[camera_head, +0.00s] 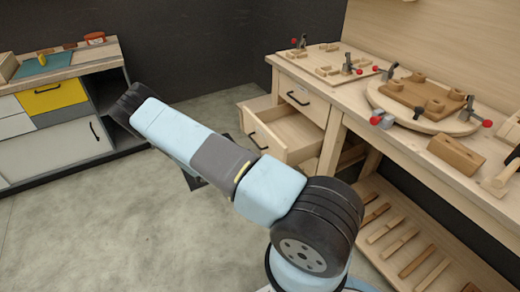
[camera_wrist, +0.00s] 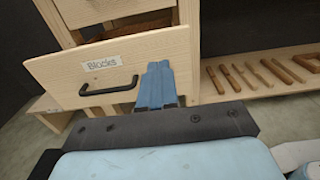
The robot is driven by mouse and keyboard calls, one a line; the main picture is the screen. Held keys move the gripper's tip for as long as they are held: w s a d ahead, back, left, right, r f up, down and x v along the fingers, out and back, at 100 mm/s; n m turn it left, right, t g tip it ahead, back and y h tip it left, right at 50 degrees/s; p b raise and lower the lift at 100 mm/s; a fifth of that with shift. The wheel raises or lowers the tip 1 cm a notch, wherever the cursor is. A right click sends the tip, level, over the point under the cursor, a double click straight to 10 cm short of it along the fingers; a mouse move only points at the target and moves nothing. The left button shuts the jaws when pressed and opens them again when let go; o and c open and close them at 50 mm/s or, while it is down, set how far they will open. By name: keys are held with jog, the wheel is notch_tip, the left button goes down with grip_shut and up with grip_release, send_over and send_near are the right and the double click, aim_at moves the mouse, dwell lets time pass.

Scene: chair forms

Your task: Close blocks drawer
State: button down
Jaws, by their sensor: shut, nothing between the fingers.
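The blocks drawer (camera_head: 285,128) is pulled out of the wooden workbench, below a closed upper drawer (camera_head: 300,97). In the wrist view its front panel (camera_wrist: 145,62) bears a "Blocks" label (camera_wrist: 102,64) and a black bar handle (camera_wrist: 108,90). A dark gap shows above the panel, so the drawer is open. My gripper (camera_wrist: 158,68) has its blue fingers together and empty. The fingertips overlap the right part of the drawer front, right of the handle. I cannot tell whether they touch it. In the head view my arm hides the fingers.
The workbench top (camera_head: 350,95) holds clamps, a round board (camera_head: 425,105) and wooden blocks. A cabinet with a yellow drawer (camera_head: 55,97) stands at the left. The grey floor (camera_head: 110,225) between is clear.

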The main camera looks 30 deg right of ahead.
aim_at(277, 142)
jog(key=d, duration=1.3)
jog(key=shift+w+d, duration=0.25)
